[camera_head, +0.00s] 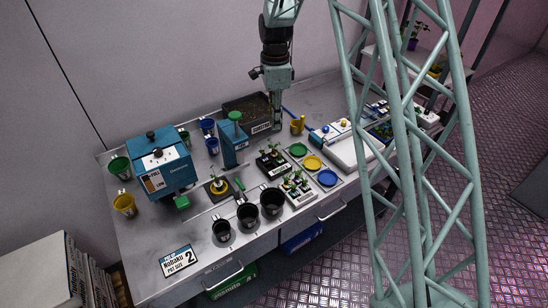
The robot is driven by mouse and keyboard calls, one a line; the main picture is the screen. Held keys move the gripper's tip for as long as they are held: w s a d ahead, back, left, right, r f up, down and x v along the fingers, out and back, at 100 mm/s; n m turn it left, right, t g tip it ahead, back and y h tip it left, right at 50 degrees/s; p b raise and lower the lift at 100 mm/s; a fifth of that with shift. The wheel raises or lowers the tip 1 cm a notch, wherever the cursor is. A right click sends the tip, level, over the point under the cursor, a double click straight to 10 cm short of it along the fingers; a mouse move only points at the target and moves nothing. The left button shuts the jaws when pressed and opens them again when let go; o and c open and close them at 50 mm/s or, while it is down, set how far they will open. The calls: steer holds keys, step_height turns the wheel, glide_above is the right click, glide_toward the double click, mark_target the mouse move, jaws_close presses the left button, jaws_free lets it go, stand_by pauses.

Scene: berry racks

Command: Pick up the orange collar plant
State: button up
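My gripper (277,122) hangs pointing down at the back of the bench, beside the right end of the dark soil tray. Its fingers are small and seen edge-on, so I cannot tell whether they are open or shut; no plant shows in it. Small green plants stand in a black holder (275,170) and in a white holder (301,200) near the middle of the bench. Their collars are too small for me to tell which is orange. A yellow-orange ring (218,188) with a bit of green sits on a dark square base left of them.
The soil tray (240,109) lies behind a blue dispenser (233,145). A blue machine (162,165) stands at left. Black pots (247,214) line the front edge. Green, yellow and blue discs (313,162) lie right of the plants. My green lattice column blocks the right side.

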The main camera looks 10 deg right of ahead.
steer(key=shift+f, duration=0.15)
glide_above(274, 149)
steer(key=shift+w+d+f, duration=0.1)
steer(key=shift+d+f, duration=0.05)
steer(key=shift+f, duration=4)
steer(key=shift+f+p, duration=0.45)
steer(key=shift+f, duration=2.15)
jaws_close()
steer(key=shift+r, duration=0.1)
